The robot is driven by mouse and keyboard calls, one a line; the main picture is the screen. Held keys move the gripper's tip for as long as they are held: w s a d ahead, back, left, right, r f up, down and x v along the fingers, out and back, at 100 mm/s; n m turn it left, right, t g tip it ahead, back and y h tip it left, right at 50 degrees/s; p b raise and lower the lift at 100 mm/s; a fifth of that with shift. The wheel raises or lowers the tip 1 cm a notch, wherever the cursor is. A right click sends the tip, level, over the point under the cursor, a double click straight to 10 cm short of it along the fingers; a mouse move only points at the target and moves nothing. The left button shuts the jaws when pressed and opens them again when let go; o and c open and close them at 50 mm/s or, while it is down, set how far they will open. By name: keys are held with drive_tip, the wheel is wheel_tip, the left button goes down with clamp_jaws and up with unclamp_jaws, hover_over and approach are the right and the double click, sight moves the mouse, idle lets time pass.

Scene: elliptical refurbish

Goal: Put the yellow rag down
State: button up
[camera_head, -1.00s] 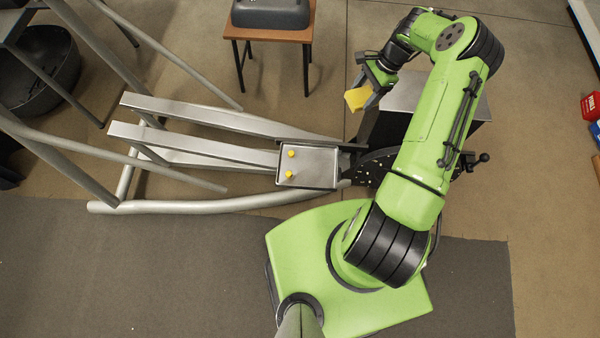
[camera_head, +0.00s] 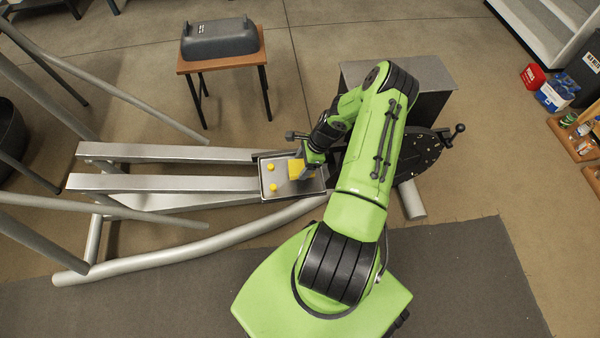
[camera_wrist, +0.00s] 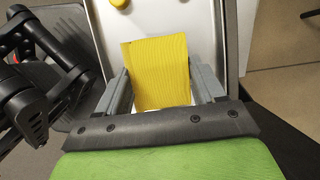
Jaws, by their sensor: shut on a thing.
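The yellow rag (camera_head: 299,169) is a flat yellow piece over the right part of a small metal tray (camera_head: 283,192) on the elliptical frame. In the wrist view the rag (camera_wrist: 158,70) stands out between the two grey fingers of my gripper (camera_wrist: 162,92), which are shut on it. The white tray surface (camera_wrist: 200,20) shows behind it. In the head view my gripper (camera_head: 305,168) is at the tray's right side, partly hidden by my arm. I cannot tell whether the rag touches the tray. Two yellow knobs (camera_head: 272,188) sit on the tray's left part.
Silver rails (camera_head: 170,183) of the elliptical run left from the tray. A black disc with a crank (camera_head: 420,160) is to the right, near a grey-topped box (camera_head: 420,72). A small table (camera_head: 222,58) holding a dark cover (camera_head: 219,38) stands behind.

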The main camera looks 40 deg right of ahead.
wheel_tip(320, 180, down, 3)
drive_tip(key=shift+f+b, duration=0.1)
drive_tip(key=shift+b, duration=0.4)
drive_tip(key=o, duration=1)
